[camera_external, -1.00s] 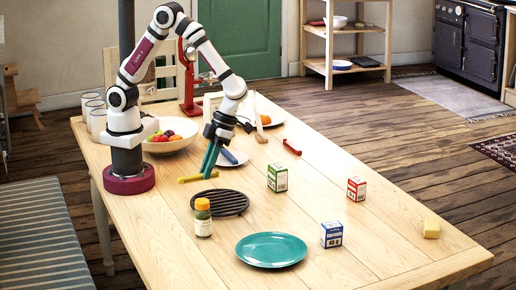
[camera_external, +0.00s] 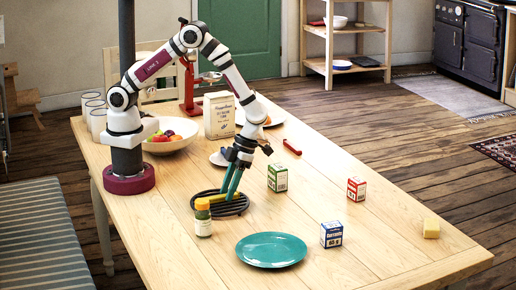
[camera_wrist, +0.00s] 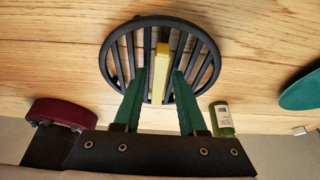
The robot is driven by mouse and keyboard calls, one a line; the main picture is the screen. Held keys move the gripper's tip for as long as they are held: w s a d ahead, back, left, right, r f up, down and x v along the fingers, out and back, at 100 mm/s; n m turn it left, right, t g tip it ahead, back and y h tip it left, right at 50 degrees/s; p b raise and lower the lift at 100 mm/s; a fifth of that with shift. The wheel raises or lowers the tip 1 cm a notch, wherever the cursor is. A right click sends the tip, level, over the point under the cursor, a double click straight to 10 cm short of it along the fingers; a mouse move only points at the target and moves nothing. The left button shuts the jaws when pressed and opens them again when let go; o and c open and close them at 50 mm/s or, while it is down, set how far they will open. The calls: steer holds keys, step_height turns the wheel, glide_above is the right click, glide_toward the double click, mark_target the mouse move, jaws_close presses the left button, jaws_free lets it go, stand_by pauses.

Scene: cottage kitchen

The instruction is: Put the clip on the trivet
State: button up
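The yellow clip (camera_external: 214,198) lies on the black round slatted trivet (camera_external: 243,210). In the wrist view the clip (camera_wrist: 161,68) lies along the slats near the middle of the trivet (camera_wrist: 108,62). My gripper (camera_external: 230,192) is low over the trivet. In the wrist view its green fingers (camera_wrist: 160,78) stand on either side of the clip, with a gap on both sides. It is open and holds nothing. The fingers partly hide the clip in the external view.
A teal plate (camera_external: 271,249), a green box (camera_external: 277,178), a blue box (camera_external: 331,235) and a fruit bowl (camera_external: 171,143) are around.

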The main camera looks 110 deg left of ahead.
steer(key=shift+o, duration=0.4)
steer(key=shift+r, duration=0.15)
steer(key=v, duration=1.1)
steer(key=s+r+n+t+y, duration=0.1)
steer(key=s+r+n+y, duration=0.2)
steer(key=s+r+n, duration=0.75)
steer(key=s+a+f+n+t+y, duration=0.1)
steer(key=s+n+t+y, duration=0.1)
steer(key=s+n, duration=0.9)
steer(key=s, duration=0.3)
steer(key=shift+a+f, duration=0.2)
stand_by(3.7)
